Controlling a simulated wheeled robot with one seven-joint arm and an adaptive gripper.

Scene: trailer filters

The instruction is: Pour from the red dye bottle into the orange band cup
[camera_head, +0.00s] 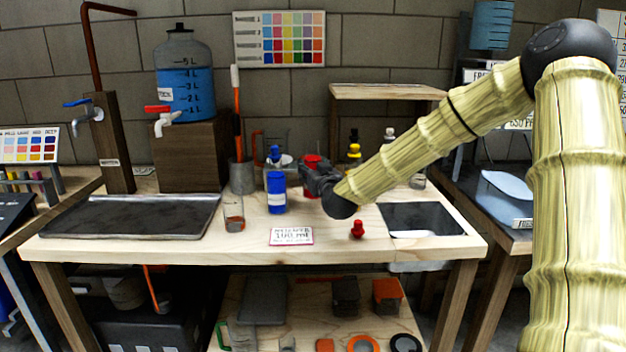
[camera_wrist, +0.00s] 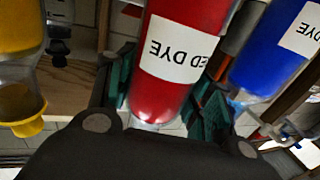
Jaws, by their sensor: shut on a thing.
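The red dye bottle (camera_head: 312,161) is at the back middle of the table, partly hidden behind my gripper. In the wrist view the red dye bottle (camera_wrist: 180,75) sits between the two green finger pads, and my gripper (camera_wrist: 160,100) is shut on it. The wrist picture is upside down; the bottle's shoulder shows clear and no red cap is seen on it. It looks about upright; I cannot tell if its base touches the table. A small clear cup with an orange tint low down (camera_head: 233,213), likely the orange band cup, stands to the left, apart from my gripper (camera_head: 316,180).
A blue bottle (camera_head: 276,192) stands between the cup and my gripper. A red cap (camera_head: 357,229) and a 100 ml card (camera_head: 291,236) lie in front. A yellow-capped bottle (camera_head: 354,150) is behind my arm. A grey tray (camera_head: 130,217) fills the left.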

